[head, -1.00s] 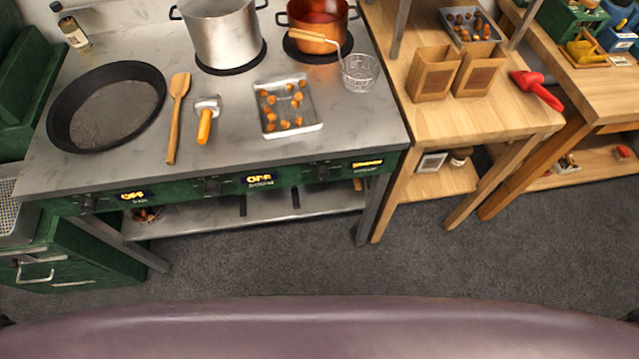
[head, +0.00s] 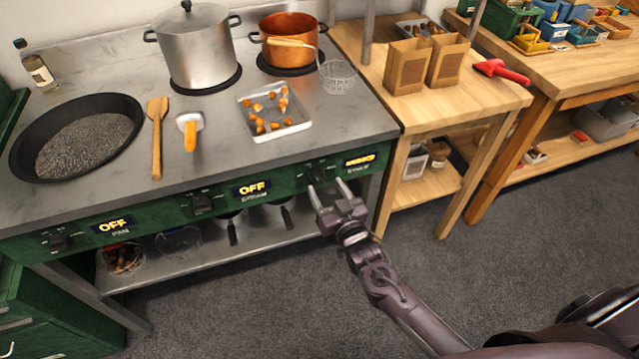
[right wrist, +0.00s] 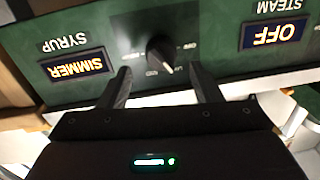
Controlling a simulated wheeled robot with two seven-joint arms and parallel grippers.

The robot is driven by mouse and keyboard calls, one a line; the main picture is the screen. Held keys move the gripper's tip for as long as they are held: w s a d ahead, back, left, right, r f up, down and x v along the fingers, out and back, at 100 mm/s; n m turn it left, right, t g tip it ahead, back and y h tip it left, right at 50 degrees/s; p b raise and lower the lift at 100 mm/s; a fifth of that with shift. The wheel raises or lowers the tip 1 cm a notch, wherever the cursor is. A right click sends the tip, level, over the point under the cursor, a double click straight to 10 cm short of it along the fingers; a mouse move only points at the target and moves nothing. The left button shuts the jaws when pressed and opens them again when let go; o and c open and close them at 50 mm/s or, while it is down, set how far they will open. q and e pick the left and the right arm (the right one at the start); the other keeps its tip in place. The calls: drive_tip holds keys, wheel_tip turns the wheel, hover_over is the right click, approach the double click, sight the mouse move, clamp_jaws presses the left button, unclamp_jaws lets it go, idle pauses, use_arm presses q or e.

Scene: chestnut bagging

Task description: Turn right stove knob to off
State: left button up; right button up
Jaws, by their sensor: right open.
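The right stove knob (head: 317,174) is a dark dial on the green front panel (head: 150,216). Its display (head: 360,161) is lit amber; in the right wrist view the display (right wrist: 77,65) reads SIMMER, with SYRUP beside it. The knob also shows in the right wrist view (right wrist: 162,54). My right gripper (head: 328,190) is open, its fingers pointing at the panel. In the right wrist view the gripper's fingertips (right wrist: 160,78) lie on either side of the knob, apart from it. My left gripper is not in view.
The middle display (head: 252,188) and the left display (head: 112,226) read OFF. A copper pot (head: 290,45) and a steel pot (head: 195,50) stand at the back of the stove. A wooden table (head: 440,100) adjoins on the right. The floor in front is clear.

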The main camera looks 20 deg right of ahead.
sight(321, 181)
drive_tip(key=shift+w+a, duration=0.25)
drive_tip(key=shift+w, duration=1.45)
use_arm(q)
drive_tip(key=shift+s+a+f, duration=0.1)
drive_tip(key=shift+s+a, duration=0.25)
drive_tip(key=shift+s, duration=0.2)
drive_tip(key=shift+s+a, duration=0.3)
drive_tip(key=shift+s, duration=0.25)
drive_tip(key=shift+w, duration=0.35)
use_arm(e)
drive_tip(key=c, duration=1)
